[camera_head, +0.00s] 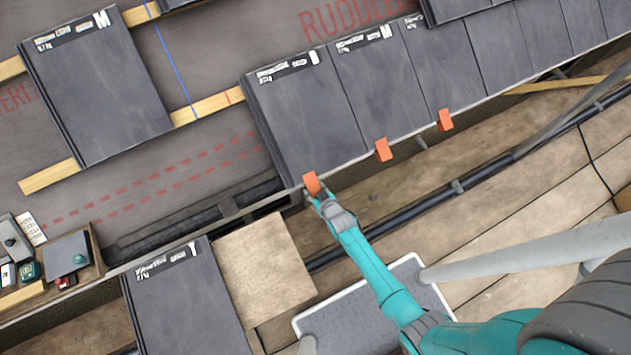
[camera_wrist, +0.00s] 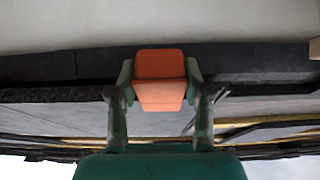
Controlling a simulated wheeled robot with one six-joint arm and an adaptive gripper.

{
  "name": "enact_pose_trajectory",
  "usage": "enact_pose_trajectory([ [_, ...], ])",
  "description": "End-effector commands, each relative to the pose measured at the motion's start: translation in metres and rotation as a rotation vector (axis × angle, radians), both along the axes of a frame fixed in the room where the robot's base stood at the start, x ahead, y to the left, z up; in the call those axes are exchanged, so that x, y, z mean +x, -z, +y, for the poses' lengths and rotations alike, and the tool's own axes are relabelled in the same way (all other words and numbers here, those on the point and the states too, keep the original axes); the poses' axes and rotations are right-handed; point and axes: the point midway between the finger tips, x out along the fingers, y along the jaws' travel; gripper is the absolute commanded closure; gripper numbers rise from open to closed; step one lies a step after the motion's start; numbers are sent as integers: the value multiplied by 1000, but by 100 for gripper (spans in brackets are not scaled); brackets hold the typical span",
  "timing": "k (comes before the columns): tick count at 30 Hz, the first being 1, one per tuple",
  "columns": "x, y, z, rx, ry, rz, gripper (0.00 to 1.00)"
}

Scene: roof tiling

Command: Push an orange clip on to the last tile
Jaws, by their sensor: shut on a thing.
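My gripper (camera_wrist: 160,90) is shut on an orange clip (camera_wrist: 160,75), with a green finger on each side of it in the wrist view. In the head view the held clip (camera_head: 311,183) is at the lower front corner of the last tile (camera_head: 305,115), the leftmost in the laid row. It appears at or against the tile's edge; whether it is seated on it I cannot tell. Two more orange clips sit at the lower edge of the row to the right, a nearer one (camera_head: 382,150) and a farther one (camera_head: 445,119).
A loose tile (camera_head: 95,85) lies on the battens at the upper left. Another tile (camera_head: 190,300) stands at the bottom beside a wooden board (camera_head: 262,268). A tray (camera_head: 95,262) with small items is at the left edge. A dark pipe (camera_head: 440,203) runs below the eave.

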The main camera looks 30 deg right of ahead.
Motion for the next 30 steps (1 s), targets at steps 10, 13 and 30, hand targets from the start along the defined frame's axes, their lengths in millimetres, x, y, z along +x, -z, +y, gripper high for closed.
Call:
enact_pose_trajectory([
  [10,3,-2,0,0,0,-5,31],
  [13,2,-2,0,0,0,-3,22],
  [30,-8,-15,0,0,0,-1,22],
])
